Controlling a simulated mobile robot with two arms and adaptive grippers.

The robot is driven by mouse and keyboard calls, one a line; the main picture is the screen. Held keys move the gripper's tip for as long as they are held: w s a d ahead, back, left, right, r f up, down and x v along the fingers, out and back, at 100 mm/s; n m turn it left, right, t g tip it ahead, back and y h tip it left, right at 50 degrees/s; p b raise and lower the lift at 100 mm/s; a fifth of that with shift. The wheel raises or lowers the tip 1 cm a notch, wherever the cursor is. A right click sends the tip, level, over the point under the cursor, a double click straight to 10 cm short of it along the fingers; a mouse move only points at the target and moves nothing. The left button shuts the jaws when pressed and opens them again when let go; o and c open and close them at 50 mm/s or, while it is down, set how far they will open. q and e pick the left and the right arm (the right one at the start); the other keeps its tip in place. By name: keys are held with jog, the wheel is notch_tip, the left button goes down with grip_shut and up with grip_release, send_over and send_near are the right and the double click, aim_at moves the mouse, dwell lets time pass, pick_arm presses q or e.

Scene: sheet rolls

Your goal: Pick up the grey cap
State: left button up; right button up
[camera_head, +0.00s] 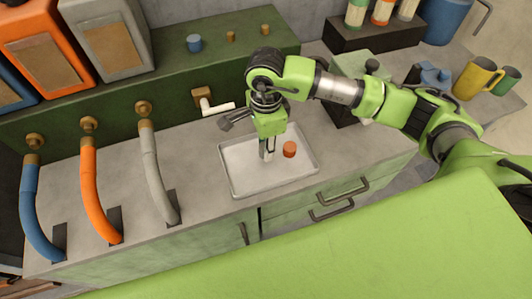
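The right arm comes in from the right, and my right gripper (267,150) points down over the white tray (228,180) on the counter. Its fingers are small and grey, close to the tray floor; I cannot tell whether they are open or shut. I cannot make out a separate grey cap; it may be hidden at or behind the fingers. An orange-red cap (289,149) sits in the tray just right of the fingers, apart from them. A blue cap (194,43) stands on the green ledge. My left gripper is not in view.
Blue (38,225), orange (93,200) and grey (155,175) hoses run from the green ledge (235,50) to the counter on the left. A tap (215,106) juts out behind the tray. Orange (42,50) and grey (108,40) canisters stand at back left. Mugs (477,78) stand at right.

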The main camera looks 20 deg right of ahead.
jog(key=s+a+r+b, duration=0.3)
jog(key=s+a+r, duration=0.4)
jog(key=s, duration=0.5)
notch_tip(320, 180, up, 3)
jog(key=shift+a+f, duration=0.15)
jog(key=shift+a, duration=0.1)
jog(key=shift+w, duration=0.15)
